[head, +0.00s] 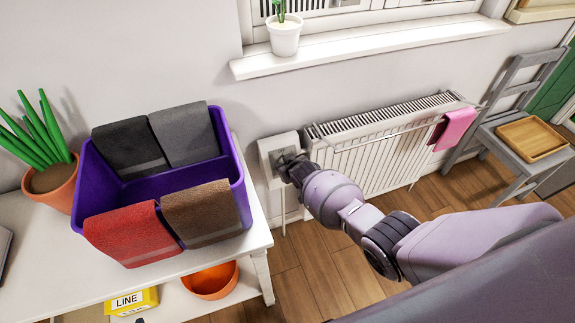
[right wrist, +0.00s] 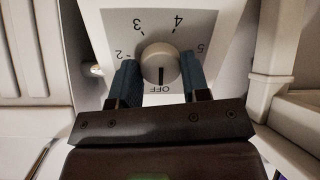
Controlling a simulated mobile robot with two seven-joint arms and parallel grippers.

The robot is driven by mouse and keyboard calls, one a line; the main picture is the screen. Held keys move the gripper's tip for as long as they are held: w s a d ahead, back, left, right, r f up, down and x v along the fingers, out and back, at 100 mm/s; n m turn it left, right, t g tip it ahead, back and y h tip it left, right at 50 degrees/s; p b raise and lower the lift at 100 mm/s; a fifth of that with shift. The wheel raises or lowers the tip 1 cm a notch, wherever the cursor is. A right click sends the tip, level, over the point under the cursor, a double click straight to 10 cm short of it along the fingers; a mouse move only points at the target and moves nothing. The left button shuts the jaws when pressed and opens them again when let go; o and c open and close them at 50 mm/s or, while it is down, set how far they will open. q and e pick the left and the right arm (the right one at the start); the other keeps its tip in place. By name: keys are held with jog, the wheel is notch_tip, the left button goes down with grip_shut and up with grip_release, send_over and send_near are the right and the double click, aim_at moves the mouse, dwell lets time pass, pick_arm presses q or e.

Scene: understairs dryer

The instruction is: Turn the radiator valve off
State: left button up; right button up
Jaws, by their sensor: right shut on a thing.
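My right gripper (right wrist: 160,62) is shut on the knob, one blue-padded finger on each side. In the head view my right gripper (head: 287,162) reaches the white valve box (head: 268,146) at the radiator's left end and hides the knob. My left gripper is not in view.
The white radiator (head: 375,150) has a rail with a pink towel (head: 455,128). A white table (head: 255,235) at left bears a purple divided bin (head: 240,178) with cloths and a potted plant (head: 52,180). A grey chair (head: 500,135) stands at right. Wood floor (head: 320,265) lies between.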

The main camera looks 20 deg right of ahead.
dwell(0.3)
jog(key=o, duration=0.9)
jog(key=shift+s+r+p, duration=0.35)
jog(key=shift+r+p, duration=0.1)
jog(key=p+v, duration=0.4)
jog(key=v, duration=0.5)
jog(key=shift+s+r, duration=0.1)
jog(key=shift+s, duration=0.25)
